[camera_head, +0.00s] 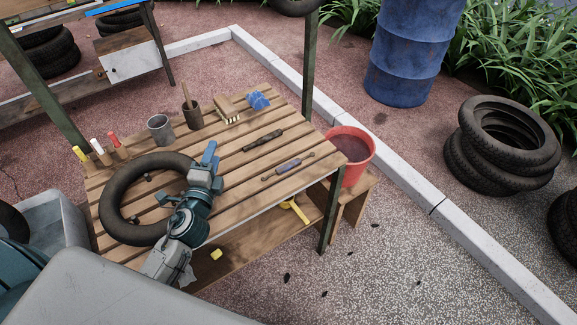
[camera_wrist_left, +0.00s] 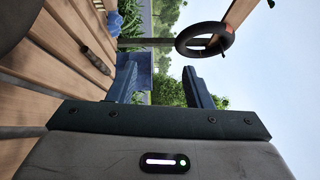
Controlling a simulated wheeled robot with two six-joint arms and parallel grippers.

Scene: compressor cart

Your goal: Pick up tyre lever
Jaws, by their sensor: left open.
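Two slim tools lie apart on the slatted wooden table (camera_head: 230,185): a dark one (camera_head: 262,139) and one with a blue-grey handle and thin metal ends (camera_head: 288,166). I cannot tell for sure which is the tyre lever. My left gripper (camera_head: 209,153) is over the table, left of both tools and beside the black tyre lying there. In the left wrist view my left gripper (camera_wrist_left: 160,85) is open and empty, its blue fingers apart. A dark tool (camera_wrist_left: 96,60) lies on the slats left of the fingers there. My right gripper is not in view.
The tyre (camera_head: 120,205), a grey cup (camera_head: 160,130), a dark pot (camera_head: 193,115), coloured-handled tools (camera_head: 100,150) and a blue item (camera_head: 259,100) are on the table. A red bucket (camera_head: 350,150) stands beyond its right end. Green posts (camera_head: 310,60) rise at the table's corners.

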